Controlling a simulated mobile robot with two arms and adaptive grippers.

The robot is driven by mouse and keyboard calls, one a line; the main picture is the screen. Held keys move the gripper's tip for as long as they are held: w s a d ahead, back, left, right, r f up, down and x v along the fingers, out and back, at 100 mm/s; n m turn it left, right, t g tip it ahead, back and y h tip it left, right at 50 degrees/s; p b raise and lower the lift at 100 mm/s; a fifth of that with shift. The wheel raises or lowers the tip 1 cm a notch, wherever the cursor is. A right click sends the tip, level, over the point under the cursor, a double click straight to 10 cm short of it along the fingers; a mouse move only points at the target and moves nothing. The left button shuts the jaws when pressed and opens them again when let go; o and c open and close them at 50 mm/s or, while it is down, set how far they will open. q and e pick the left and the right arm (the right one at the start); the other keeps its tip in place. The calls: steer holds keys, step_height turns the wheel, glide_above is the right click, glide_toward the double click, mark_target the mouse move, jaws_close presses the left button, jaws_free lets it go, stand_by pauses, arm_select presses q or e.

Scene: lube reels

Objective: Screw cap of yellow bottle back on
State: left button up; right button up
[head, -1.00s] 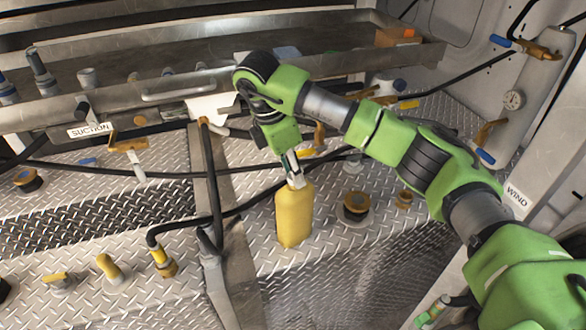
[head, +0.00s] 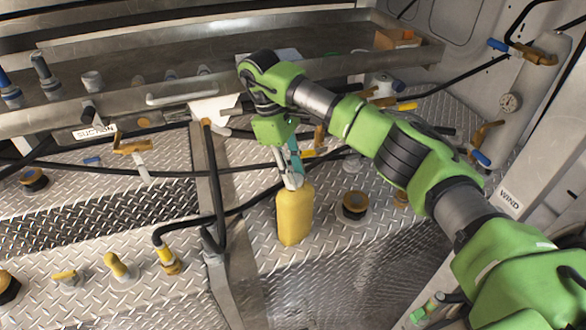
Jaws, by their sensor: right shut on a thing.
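The yellow bottle (head: 294,216) stands upright on the diamond-plate metal deck in the middle of the head view. My right gripper (head: 292,184) reaches down from above, and its fingers are closed at the top of the bottle. The cap is hidden between or behind the fingers, so I cannot see how it sits on the neck. My left gripper does not show.
A metal tray (head: 235,85) runs along the back above the deck. Black hoses cross behind and left of the bottle. A black-and-yellow round fitting (head: 355,205) sits right of the bottle. Yellow-handled valves (head: 120,266) stand at front left.

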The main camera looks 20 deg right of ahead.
steer(key=o, duration=0.9)
steer(key=shift+c, duration=0.2)
steer(key=o, duration=0.3)
